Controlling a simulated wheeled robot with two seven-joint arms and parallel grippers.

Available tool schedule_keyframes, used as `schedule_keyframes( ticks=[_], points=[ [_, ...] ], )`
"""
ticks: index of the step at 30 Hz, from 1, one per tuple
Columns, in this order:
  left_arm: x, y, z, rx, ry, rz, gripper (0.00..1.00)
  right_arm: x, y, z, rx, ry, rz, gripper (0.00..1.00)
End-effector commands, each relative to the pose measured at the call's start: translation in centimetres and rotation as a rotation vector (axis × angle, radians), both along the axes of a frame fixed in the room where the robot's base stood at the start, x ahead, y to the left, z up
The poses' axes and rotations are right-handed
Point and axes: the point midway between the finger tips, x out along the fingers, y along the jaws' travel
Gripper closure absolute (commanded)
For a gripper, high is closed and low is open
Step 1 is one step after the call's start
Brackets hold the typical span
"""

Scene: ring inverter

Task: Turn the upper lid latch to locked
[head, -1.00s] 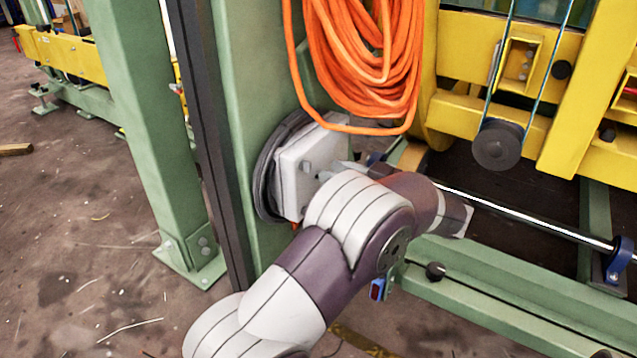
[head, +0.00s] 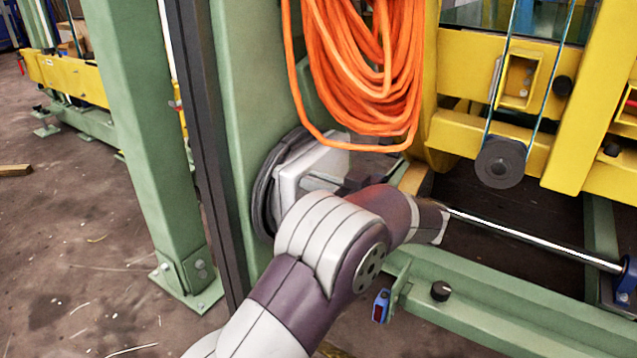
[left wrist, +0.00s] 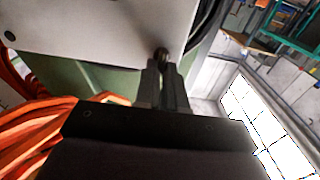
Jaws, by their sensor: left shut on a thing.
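The ring inverter is a pale grey-white box (head: 318,163) on the side of the green column, with a dark round rim behind it. In the left wrist view, the white lid face (left wrist: 95,22) fills the upper left. There my left gripper (left wrist: 164,68) is shut on a small dark latch (left wrist: 162,53) at the lid's edge. Its turned position cannot be told. My right gripper is in neither view.
A coil of orange cable (head: 365,75) hangs just above the box and shows close to the gripper in the left wrist view (left wrist: 30,120). Green columns (head: 150,130) stand left. A yellow frame (head: 590,100) and a steel rod (head: 530,238) lie to the right.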

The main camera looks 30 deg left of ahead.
Motion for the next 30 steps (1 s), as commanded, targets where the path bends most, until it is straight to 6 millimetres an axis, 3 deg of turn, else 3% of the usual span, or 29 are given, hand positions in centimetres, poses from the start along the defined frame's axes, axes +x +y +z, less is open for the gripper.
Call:
schedule_keyframes(
  ticks=[11,30],
  points=[
    [-0.3,0.0,0.2,-0.016,-0.199,0.001,1.00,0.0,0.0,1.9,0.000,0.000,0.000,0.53],
    [-0.9,0.0,-0.5,-0.063,-0.805,0.001,1.00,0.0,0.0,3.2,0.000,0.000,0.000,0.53]
  ],
)
